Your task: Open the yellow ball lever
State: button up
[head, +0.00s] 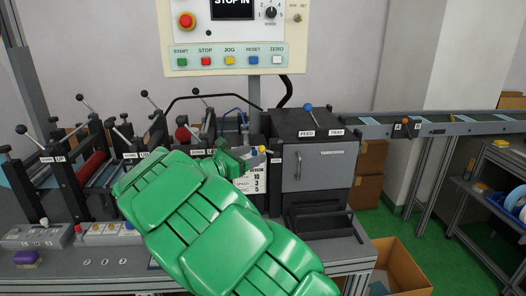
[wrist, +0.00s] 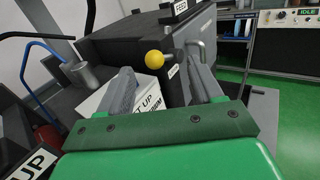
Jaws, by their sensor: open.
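The yellow ball lever (head: 262,149) shows in the head view as a small yellow knob just beyond my gripper (head: 240,160), left of the dark cabinet. In the wrist view the yellow ball (wrist: 154,59) stands ahead, between the lines of the two grey fingers of my gripper (wrist: 160,82). The fingers are spread apart with nothing between them. I cannot tell how far the ball is beyond the fingertips. Most of the lever's stem is hidden or too dark to make out.
A dark cabinet (head: 318,140) with FEED and TRAY labels and a blue-ball lever (head: 308,107) stands to the right. A white sign (wrist: 138,108) is close below the fingers. Several black-ball levers are on the left; a control panel (head: 240,35) hangs above.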

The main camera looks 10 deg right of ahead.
aim_at(263, 151)
jog(key=shift+x, duration=2.6)
jog(key=c, duration=1)
jog(key=shift+f, duration=0.1)
jog(key=shift+a+f+n+t+h, duration=0.15)
jog(key=shift+f+n+t+h, duration=0.4)
jog(key=shift+n+h, duration=0.3)
